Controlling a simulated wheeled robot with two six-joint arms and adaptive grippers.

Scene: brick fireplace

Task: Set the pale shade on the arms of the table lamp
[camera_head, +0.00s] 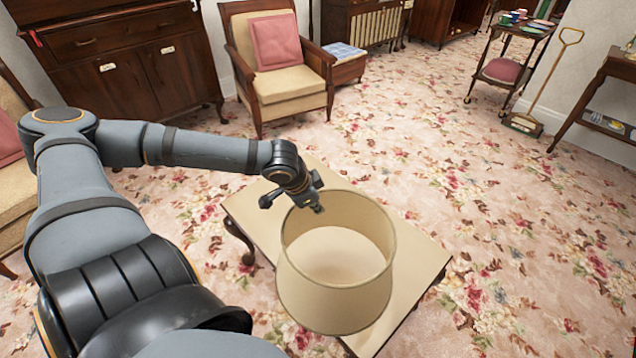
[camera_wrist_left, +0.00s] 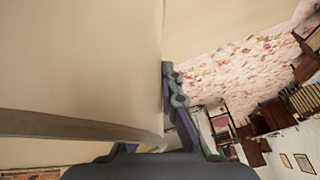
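The pale shade (camera_head: 335,300) is a wide, open-topped beige drum in the head view, upright over a small low table (camera_head: 405,235). Its lower edge overlaps the table's front left edge; I cannot tell for certain how high it is above the top. My left gripper (camera_head: 314,207) is at the shade's far rim and looks shut on it. The other finger is mostly hidden. The table lamp and my right gripper are not in view.
An armchair with a pink cushion (camera_head: 276,42) stands behind the table, with a dark wooden cabinet (camera_head: 130,60) at the back left. A trolley (camera_head: 512,55) and a side table (camera_head: 600,95) stand at the right. The floral carpet (camera_head: 500,200) is clear between.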

